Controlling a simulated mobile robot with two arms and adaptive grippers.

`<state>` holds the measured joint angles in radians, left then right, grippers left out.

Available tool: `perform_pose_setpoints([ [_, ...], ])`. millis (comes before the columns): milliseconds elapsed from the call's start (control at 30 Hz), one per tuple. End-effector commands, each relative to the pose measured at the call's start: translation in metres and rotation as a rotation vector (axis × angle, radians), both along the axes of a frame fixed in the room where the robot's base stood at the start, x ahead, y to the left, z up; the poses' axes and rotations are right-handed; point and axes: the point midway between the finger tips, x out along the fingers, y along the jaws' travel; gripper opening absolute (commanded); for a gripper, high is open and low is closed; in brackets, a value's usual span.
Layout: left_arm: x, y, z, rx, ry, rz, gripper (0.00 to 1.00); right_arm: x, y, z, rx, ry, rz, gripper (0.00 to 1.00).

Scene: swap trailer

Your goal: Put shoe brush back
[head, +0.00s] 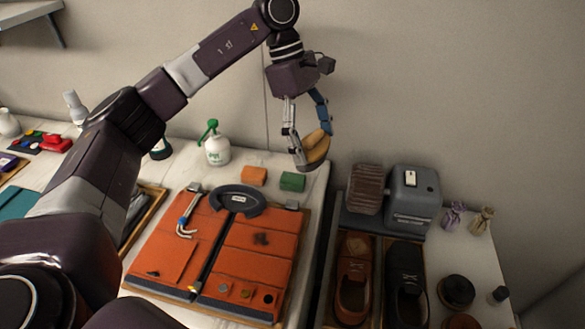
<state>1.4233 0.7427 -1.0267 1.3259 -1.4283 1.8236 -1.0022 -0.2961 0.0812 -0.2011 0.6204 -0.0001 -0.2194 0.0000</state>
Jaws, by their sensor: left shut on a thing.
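My left gripper (304,145) is shut on the shoe brush (316,150), which has a tan body. It holds the brush in the air above the gap between the two tables, near the back wall. The gripper's fingers cover part of the brush. A brown shoe (353,279) and a black shoe (406,284) stand in trays on the right table, in front of a grey-blue polishing machine (408,199) with a brown bristle roller (366,188). My right gripper is not in view.
An orange panel board (258,262) with a dark handle and a hooked tool lies on the left table. Orange (254,176) and green (292,181) blocks and a spray bottle (215,147) stand behind it. Small sachets (482,220) and round tins (456,291) are at right.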

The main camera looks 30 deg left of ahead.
Motion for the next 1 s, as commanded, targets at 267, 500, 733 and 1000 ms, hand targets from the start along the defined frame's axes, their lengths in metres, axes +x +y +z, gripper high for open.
perform_pose_setpoints([
  [267,0.048,0.028,0.013,-0.020,-0.019,0.637,0.53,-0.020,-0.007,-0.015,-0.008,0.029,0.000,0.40],
  [500,0.082,0.058,0.026,-0.029,-0.042,1.165,0.53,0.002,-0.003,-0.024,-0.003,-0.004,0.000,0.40],
  [733,0.106,0.089,0.035,-0.027,-0.065,1.624,0.53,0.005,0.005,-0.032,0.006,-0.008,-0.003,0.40],
  [1000,0.117,0.111,0.035,-0.021,-0.080,1.884,0.53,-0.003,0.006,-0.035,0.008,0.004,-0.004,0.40],
])
